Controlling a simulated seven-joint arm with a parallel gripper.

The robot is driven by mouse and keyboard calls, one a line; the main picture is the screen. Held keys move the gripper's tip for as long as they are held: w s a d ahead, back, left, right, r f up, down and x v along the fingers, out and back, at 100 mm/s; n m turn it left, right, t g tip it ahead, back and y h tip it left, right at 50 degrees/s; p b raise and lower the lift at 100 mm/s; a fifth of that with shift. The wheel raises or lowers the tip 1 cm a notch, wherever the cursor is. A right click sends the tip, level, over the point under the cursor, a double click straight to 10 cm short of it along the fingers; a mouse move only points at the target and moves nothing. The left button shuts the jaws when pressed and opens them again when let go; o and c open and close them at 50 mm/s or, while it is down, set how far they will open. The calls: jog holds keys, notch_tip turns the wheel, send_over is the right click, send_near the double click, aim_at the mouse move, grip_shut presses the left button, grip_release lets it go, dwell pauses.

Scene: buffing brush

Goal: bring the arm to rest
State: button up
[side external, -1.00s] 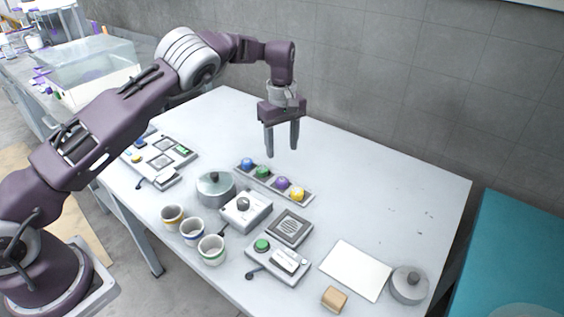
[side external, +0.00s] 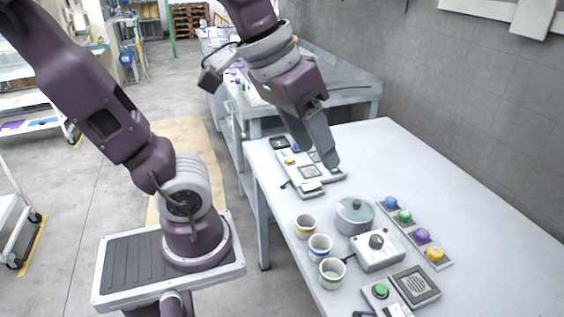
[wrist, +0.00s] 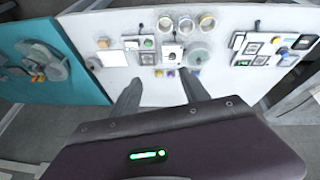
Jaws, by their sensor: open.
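My gripper (side external: 321,157) is raised, with its two dark fingers pointing down and slightly right. In the side external view it overlaps the far left part of the white table (side external: 480,190); its exact height above it is hard to tell. The fingers are apart and nothing shows between them. The wrist view also shows the spread fingers of my gripper (wrist: 161,76), with the table beyond and below them. My arm is bent above its base. No buffing brush can be made out.
On the table are a panel set (side external: 310,172), three cups (side external: 320,246), a lidded pot (side external: 355,214), a knob box (side external: 377,250), a coloured-button strip (side external: 413,228) and a grille plate (side external: 416,285). The table's right side is largely clear. A teal surface (wrist: 35,60) shows in the wrist view.

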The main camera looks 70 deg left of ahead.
jog(key=s+f, duration=0.1)
jog(key=s+f+m, duration=0.1)
jog(key=s, duration=0.1)
jog(key=s+f+m, duration=0.1)
jog(key=s, duration=0.1)
jog(key=shift+a+t+y, duration=0.15)
jog(key=shift+t+y, duration=0.25)
